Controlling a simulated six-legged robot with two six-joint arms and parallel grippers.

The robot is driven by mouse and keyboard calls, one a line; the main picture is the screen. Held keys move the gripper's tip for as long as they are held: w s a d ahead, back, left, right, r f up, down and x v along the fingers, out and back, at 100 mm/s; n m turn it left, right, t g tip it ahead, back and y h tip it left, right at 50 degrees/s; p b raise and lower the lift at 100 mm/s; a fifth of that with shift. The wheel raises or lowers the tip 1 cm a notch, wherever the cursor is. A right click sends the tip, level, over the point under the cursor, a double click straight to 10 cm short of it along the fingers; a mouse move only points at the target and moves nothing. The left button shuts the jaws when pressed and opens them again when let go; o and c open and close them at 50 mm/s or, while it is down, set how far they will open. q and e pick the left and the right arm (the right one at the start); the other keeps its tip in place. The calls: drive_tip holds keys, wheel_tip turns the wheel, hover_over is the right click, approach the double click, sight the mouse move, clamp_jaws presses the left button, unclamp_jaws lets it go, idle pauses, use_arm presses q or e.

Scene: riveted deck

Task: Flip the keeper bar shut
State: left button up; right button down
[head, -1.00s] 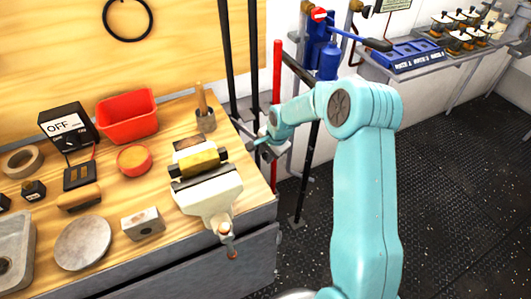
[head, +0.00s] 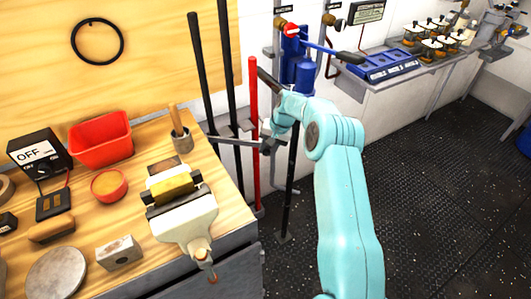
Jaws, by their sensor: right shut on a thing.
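My right gripper (head: 268,145) is at the end of my teal arm, beside the red rod (head: 254,150). It is shut on the right end of a narrow grey bar, which I take to be the keeper bar (head: 232,141). The bar runs roughly level across the front of the upright rods, from the bench's right edge to my gripper. Two black rods (head: 203,75) stand to the left of the red one. My gripper hides the bar's right end, and I cannot tell if it is latched. My left gripper is not in view.
The wooden bench (head: 215,165) at left carries a vise (head: 185,215), a red bin (head: 100,138) and small tools. A blue pump-like device (head: 300,65) stands behind my arm. A shelf (head: 400,75) with a blue tray lies behind right. The floor at right is clear.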

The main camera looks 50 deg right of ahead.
drive_tip(key=shift+w+d+n, duration=0.2)
drive_tip(key=shift+d+n, duration=0.1)
drive_tip(key=shift+d, duration=0.15)
drive_tip(key=c, duration=0.8)
unclamp_jaws()
wheel_tip(320, 180, up, 20)
drive_tip(key=p, duration=0.3)
drive_tip(key=shift+p, duration=0.4)
